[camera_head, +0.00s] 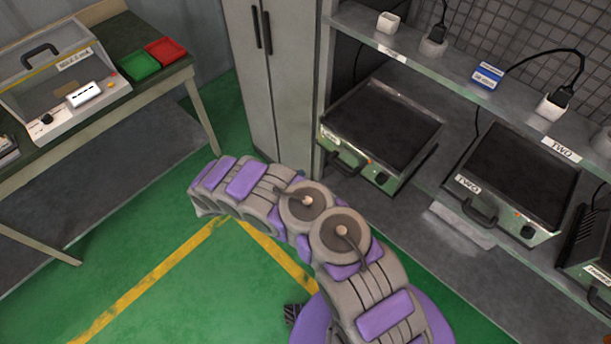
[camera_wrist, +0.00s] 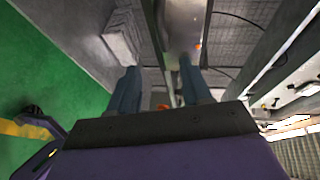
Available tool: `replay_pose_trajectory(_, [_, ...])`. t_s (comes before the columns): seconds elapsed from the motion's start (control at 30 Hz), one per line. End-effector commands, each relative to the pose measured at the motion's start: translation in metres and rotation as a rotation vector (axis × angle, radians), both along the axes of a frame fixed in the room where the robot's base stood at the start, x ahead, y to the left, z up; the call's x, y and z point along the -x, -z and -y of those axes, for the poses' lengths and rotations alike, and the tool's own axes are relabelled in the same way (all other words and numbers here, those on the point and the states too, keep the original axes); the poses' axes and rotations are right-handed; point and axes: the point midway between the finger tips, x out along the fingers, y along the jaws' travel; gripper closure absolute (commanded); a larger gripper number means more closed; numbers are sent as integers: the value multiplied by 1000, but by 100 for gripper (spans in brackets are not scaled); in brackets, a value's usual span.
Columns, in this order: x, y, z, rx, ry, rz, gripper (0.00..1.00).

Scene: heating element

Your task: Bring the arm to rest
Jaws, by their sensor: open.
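My arm (camera_head: 255,195) is bent in the head view. It rises from the lower right and reaches left over the floor in front of the grey cabinet. The fingers of my gripper cannot be made out in that view. In the wrist view my gripper (camera_wrist: 157,76) shows two blue-grey fingers set apart. Nothing is held between them. Behind the fingers are a grey shelf structure and a pale metal surface (camera_wrist: 186,25), which I cannot identify for sure.
A heating unit (camera_head: 382,125) and a second one labelled TWO (camera_head: 520,180) stand on the right shelf. A grey cabinet (camera_head: 275,75) stands behind the arm. At left, a table holds a clear-lidded box (camera_head: 50,70), green tray (camera_head: 140,65) and red tray (camera_head: 165,50). Green floor (camera_head: 150,235) is clear.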

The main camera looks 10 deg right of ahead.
Motion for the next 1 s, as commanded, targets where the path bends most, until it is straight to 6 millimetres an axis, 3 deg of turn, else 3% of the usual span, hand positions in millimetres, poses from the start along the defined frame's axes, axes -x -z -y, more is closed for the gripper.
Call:
replay_pose_trajectory(0.7, [0,-5,-2,-3,10,12,52])
replay_pose_trajectory(0.87, [-6,-34,17,-32,87,114,52])
replay_pose_trajectory(1.0, [-6,-80,47,-72,212,278,52])
